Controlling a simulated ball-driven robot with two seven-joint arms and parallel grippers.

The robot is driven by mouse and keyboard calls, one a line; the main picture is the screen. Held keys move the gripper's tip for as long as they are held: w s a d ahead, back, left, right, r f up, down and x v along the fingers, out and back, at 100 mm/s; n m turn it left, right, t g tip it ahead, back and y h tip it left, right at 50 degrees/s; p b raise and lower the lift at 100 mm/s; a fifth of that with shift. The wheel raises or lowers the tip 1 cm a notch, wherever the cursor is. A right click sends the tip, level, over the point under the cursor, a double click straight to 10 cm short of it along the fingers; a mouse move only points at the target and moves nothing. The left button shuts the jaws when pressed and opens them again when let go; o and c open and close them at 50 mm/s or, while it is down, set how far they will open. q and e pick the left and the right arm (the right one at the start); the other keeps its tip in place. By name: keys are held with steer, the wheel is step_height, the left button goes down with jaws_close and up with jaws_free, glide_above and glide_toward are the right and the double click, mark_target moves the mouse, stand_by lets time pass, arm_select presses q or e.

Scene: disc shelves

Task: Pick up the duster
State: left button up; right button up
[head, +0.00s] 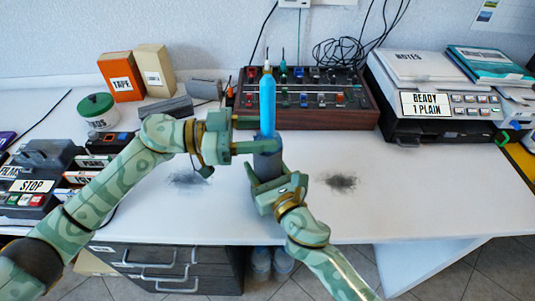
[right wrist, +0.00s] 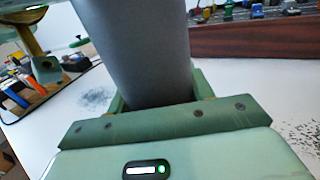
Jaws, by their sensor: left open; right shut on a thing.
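A tall blue rod with a pale tip (head: 267,103), which looks like the duster, stands upright out of a dark grey cylinder (head: 268,160). I cannot tell whether the two are one piece. My right gripper (head: 267,178) is shut on the grey cylinder from the front; the cylinder (right wrist: 145,50) fills the middle of the right wrist view between the fingers. My left gripper (head: 248,134) is open just left of the blue rod, its fingers pointing at it. Whether they touch the rod is unclear. The cylinder's lower end is hidden.
Two dark dust patches (head: 342,183) (head: 187,179) lie on the white desk (head: 400,210). A wooden-sided control panel (head: 340,118) stands behind the rod. A printer (head: 435,118) is at right, a STOP device (head: 35,188) at left. Boxes (head: 121,76) stand back left.

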mark_target(278, 139)
arm_select(q)
steer(key=d, duration=0.3)
steer(key=shift+w+d+f, duration=0.1)
steer(key=shift+w+d, duration=0.1)
jaws_close()
step_height(278, 139, up, 18)
stand_by(0.3)
arm_select(e)
steer(key=o, duration=1.1)
